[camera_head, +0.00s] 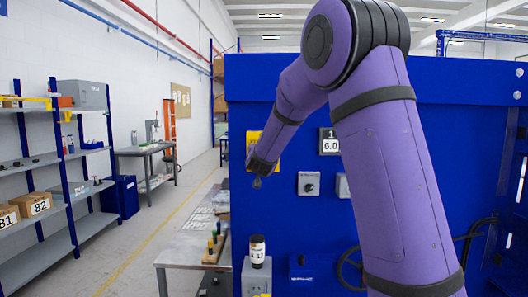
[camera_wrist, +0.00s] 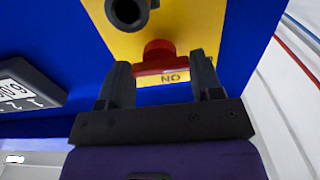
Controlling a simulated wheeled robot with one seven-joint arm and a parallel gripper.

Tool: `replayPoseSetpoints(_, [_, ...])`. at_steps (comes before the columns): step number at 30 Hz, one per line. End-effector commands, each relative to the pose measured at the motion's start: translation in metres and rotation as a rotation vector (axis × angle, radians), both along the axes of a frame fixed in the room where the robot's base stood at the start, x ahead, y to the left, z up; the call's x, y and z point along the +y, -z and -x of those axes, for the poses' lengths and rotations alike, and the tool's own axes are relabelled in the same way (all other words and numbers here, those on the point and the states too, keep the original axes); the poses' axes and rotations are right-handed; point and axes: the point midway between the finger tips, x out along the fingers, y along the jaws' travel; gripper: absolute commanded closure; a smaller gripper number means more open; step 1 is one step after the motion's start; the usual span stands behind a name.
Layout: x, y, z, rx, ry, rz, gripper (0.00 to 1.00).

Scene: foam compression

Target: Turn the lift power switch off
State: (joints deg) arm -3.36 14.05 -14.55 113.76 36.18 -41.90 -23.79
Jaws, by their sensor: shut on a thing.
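The lift power switch shows in the wrist view as a red handle (camera_wrist: 158,52) on a yellow plate (camera_wrist: 185,22). A label (camera_wrist: 172,77) beside the handle appears as upside-down lettering that seems to read ON. My gripper (camera_wrist: 161,78) has one finger on each side and is shut on the red handle, whose lower part is partly hidden. In the head view, my gripper (camera_head: 257,180) is at the left side of the blue panel (camera_head: 275,90), against the yellow plate (camera_head: 252,139). My gripper and forearm hide most of the switch there.
A black round knob (camera_wrist: 127,12) sticks out of the yellow plate. A display reading 6.0 (camera_head: 329,142) and a grey switch box (camera_head: 308,183) are right of my gripper. The aisle at left is clear.

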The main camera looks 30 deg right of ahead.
Motion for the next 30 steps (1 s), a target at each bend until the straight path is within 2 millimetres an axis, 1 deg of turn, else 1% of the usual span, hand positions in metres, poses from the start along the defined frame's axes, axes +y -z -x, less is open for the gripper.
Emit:
replayPoseSetpoints(17, [0.0004, 0.0019, 0.0001, 0.023, -0.001, 0.027, 0.64])
replayPoseSetpoints(18, [0.0004, 0.0019, 0.0001, 0.023, -0.001, 0.027, 0.36])
replayPoseSetpoints(21, [0.0003, 0.0016, 0.0002, 0.022, 0.0, 0.026, 0.15])
replayPoseSetpoints(30, [0.001, 0.0005, 0.0013, 0.019, 0.0, 0.026, 0.15])
